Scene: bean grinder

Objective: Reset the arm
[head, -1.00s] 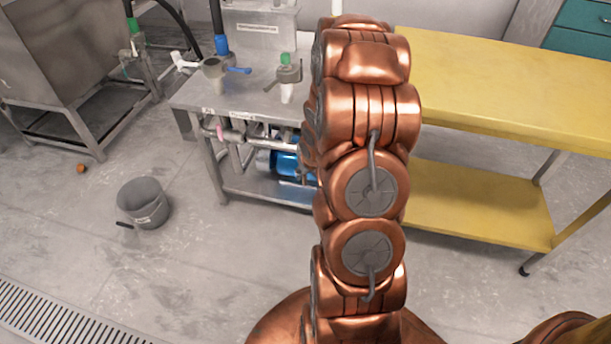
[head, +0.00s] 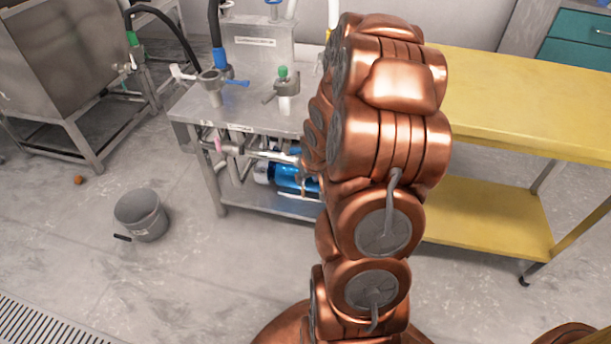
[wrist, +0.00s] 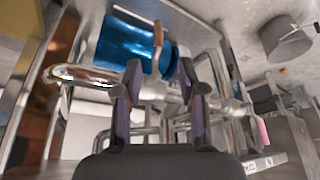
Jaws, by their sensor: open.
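My copper arm stands in the middle of the head view and hides my gripper there. In the wrist view my gripper (wrist: 158,98) is open, with its two dark fingers apart and nothing seen between them. Beyond the fingers is a blue cylinder (wrist: 130,42) among metal pipes. The same blue cylinder (head: 297,178) shows in the head view on the lower shelf of a steel bench (head: 262,110), left of my arm.
A yellow table (head: 515,100) with a lower shelf stands to the right. A grey bucket (head: 141,215) and a small orange object (head: 78,180) are on the floor at left. A steel tank (head: 65,60) stands at far left.

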